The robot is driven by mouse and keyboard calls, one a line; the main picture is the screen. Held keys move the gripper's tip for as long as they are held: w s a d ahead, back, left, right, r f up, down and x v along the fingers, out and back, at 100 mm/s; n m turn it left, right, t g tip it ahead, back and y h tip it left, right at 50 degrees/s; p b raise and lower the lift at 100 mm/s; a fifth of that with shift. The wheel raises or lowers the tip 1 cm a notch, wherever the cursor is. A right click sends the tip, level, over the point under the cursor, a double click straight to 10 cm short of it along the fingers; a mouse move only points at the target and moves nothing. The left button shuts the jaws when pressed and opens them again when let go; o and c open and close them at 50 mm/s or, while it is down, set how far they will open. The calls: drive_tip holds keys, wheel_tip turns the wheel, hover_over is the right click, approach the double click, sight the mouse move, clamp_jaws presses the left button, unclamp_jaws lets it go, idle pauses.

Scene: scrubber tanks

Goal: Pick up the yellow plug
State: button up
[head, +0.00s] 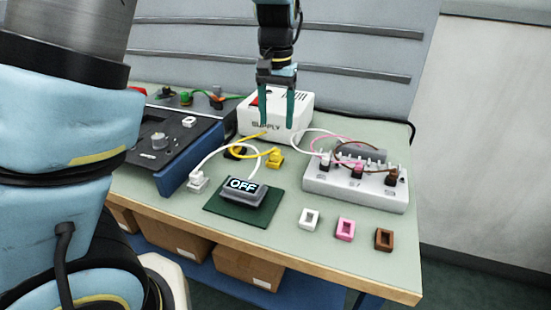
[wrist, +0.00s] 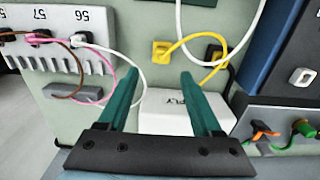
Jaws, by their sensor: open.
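The yellow plug (head: 274,157) lies on the pale green bench top, in front of the white supply box and behind the green mat. A yellow cable runs from it to a dark piece with yellow on it (head: 235,152). In the wrist view the yellow plug (wrist: 161,47) shows beyond the fingertips, near the picture's top middle. My gripper (head: 279,126) points down with its two green fingers apart and nothing between them. In the wrist view the open gripper (wrist: 160,76) has the supply box behind its fingers. The fingers are apart from the plug.
The supply box (head: 291,118) stands behind the plug. A grey "OFF" display (head: 243,190) sits on the green mat (head: 224,211). A white terminal block (head: 355,191) with cables is at right, a blue-sided panel (head: 190,165) at left. White, pink and brown pieces (head: 345,229) lie in front.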

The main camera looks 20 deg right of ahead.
sight(275, 151)
drive_tip(key=f, duration=0.3)
drive_tip(key=f+p, duration=0.1)
drive_tip(key=f, duration=0.5)
drive_tip(key=shift+w+a+p, duration=0.1)
drive_tip(key=shift+w+p, duration=0.15)
drive_tip(key=shift+p, duration=0.15)
clamp_jaws()
